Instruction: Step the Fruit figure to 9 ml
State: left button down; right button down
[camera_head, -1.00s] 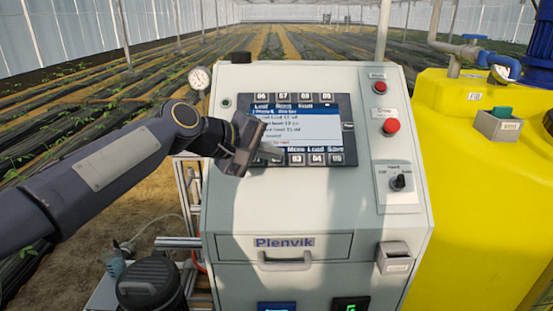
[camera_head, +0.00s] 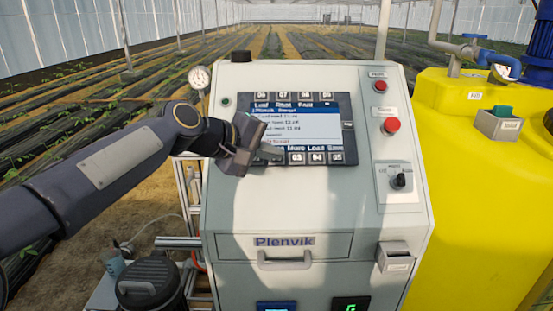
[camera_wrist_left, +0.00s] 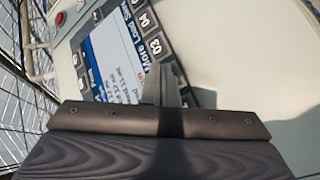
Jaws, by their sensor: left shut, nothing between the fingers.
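The controller screen (camera_head: 302,124) sits in the top of the grey Plenvik cabinet. It shows a blue header and a white list with several text lines; the figures are too small to read surely. Black numbered keys (camera_head: 297,158) run below the screen and more run above it. My left gripper (camera_head: 272,153) is shut and empty at the lower left of the keypad, covering the lower-left keys. Whether its tip touches a key I cannot tell. In the left wrist view the shut fingers (camera_wrist_left: 163,86) lie over the key row beside the screen (camera_wrist_left: 118,55). My right gripper is not seen.
Red buttons (camera_head: 391,126) and a black selector knob (camera_head: 399,181) are on the cabinet's right side. A pressure gauge (camera_head: 199,77) stands at the left. A yellow tank (camera_head: 470,190) stands close on the right. A drawer handle (camera_head: 284,262) juts out below.

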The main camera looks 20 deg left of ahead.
pick_arm(q)
jog(key=shift+w+a+f, duration=0.1)
jog(key=shift+w+f, duration=0.15)
jog(key=shift+f, duration=0.05)
dwell(0.9)
jog(key=shift+s+r, duration=0.1)
jog(key=shift+s+r+p, duration=0.35)
jog(key=shift+s+r, duration=0.05)
jog(key=shift+r, duration=0.05)
jog(key=s+r+p, duration=0.1)
jog(key=r, duration=0.1)
jog(key=s+d+r+p, duration=0.1)
jog(key=s+p, duration=0.1)
jog(key=shift+s+d+r, duration=0.15)
jog(key=shift+r, duration=0.2)
dwell(0.3)
dwell(0.8)
